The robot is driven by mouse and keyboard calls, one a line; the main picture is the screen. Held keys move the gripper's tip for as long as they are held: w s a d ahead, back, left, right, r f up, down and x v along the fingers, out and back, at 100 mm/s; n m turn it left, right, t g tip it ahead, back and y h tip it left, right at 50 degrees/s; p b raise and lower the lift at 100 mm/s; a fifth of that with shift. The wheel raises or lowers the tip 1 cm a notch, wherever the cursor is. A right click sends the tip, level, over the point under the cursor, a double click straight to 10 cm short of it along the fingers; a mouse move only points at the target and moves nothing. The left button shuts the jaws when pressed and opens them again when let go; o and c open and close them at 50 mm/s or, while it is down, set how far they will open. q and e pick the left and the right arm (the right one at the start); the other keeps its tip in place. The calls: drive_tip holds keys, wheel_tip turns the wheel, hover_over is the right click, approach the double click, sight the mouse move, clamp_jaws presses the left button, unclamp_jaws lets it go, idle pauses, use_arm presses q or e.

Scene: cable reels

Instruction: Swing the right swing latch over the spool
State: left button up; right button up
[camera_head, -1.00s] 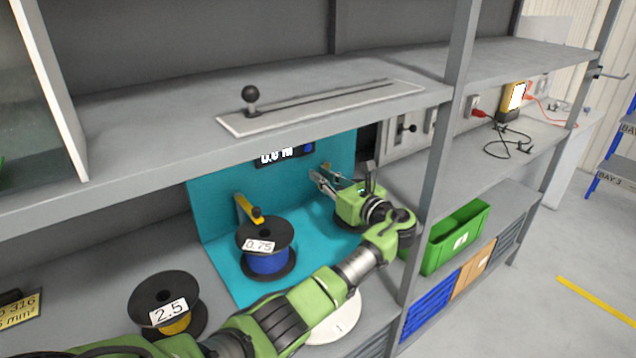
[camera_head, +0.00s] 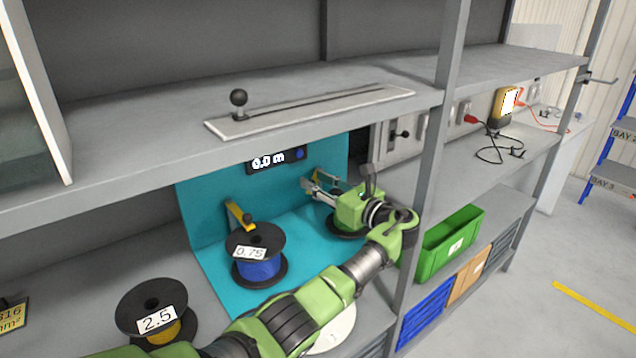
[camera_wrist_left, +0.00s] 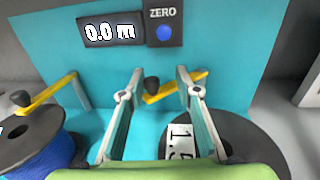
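The right swing latch (camera_wrist_left: 180,88) is a yellow bar with a black knob (camera_wrist_left: 152,85), on the teal back panel in the left wrist view. The knob shows between the two fingers of my left gripper (camera_wrist_left: 159,72). The fingers are apart; I cannot tell whether either touches the latch. In the head view my left gripper (camera_head: 318,188) is at the panel, above the right spool. That spool (camera_wrist_left: 257,150), dark and labelled 1.5, lies below right of the fingers, partly hidden by my gripper. My right gripper is not in view.
The left spool (camera_head: 257,240), blue and labelled 0.75, has its own yellow latch (camera_head: 237,214). A display (camera_head: 275,160) reads 0.0 m. A shelf (camera_head: 130,150) overhangs the bay. A post (camera_head: 437,150) stands right of my arm. A 2.5 spool (camera_head: 157,303) stands left.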

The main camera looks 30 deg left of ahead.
use_arm(q)
drive_tip(key=v, duration=1.2)
drive_tip(key=shift+d, duration=0.1)
